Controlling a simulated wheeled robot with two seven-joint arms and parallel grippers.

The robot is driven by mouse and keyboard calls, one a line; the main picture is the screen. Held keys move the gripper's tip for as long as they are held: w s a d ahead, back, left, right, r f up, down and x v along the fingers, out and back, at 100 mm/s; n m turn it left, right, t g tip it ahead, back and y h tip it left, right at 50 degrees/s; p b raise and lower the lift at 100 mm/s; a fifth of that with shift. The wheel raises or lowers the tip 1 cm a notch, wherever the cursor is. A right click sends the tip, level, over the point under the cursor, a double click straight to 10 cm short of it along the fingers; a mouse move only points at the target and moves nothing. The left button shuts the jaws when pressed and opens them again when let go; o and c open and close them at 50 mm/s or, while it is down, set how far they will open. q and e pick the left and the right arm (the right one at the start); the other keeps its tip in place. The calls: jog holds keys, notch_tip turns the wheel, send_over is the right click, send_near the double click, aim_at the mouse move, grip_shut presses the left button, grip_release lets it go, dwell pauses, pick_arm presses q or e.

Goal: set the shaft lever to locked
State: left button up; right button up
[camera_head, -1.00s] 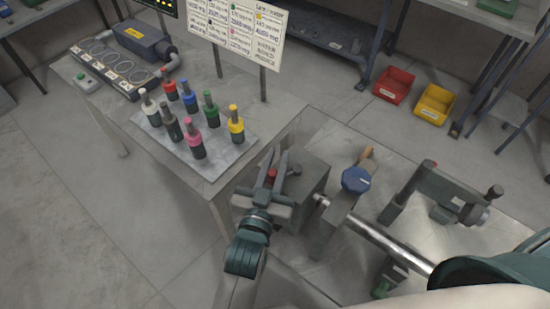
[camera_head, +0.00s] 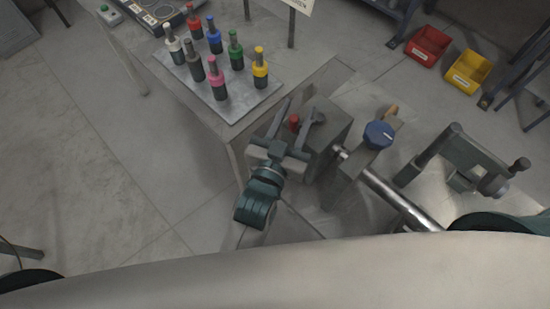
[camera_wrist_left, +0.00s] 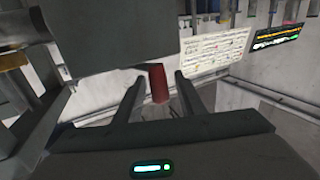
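A grey block (camera_head: 331,130) on the machine has a red-tipped handle (camera_head: 293,123) beside it, which may be the shaft lever. My left gripper (camera_head: 301,108) is open around this red handle. In the left wrist view the red handle (camera_wrist_left: 157,83) stands between the two spread fingers (camera_wrist_left: 159,77), with gaps on both sides. A steel shaft (camera_head: 395,195) runs right from the block through a grey bracket (camera_head: 346,168) with a blue knob (camera_head: 379,135). An orange-brown handle (camera_head: 391,112) shows behind the knob. I cannot read a locked mark. My right gripper is not in view.
Several coloured-collar tools stand on a grey plate (camera_head: 232,105) on the table at the upper left. A grey clamp-like frame (camera_head: 457,155) stands to the right. Red (camera_head: 428,45) and yellow (camera_head: 467,72) bins lie on the floor.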

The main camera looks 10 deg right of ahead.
pick_arm(q)
jog(key=b+v, duration=0.4)
jog(key=v, duration=1.1)
jog(key=shift+s+r, duration=0.1)
jog(key=shift+s, duration=0.05)
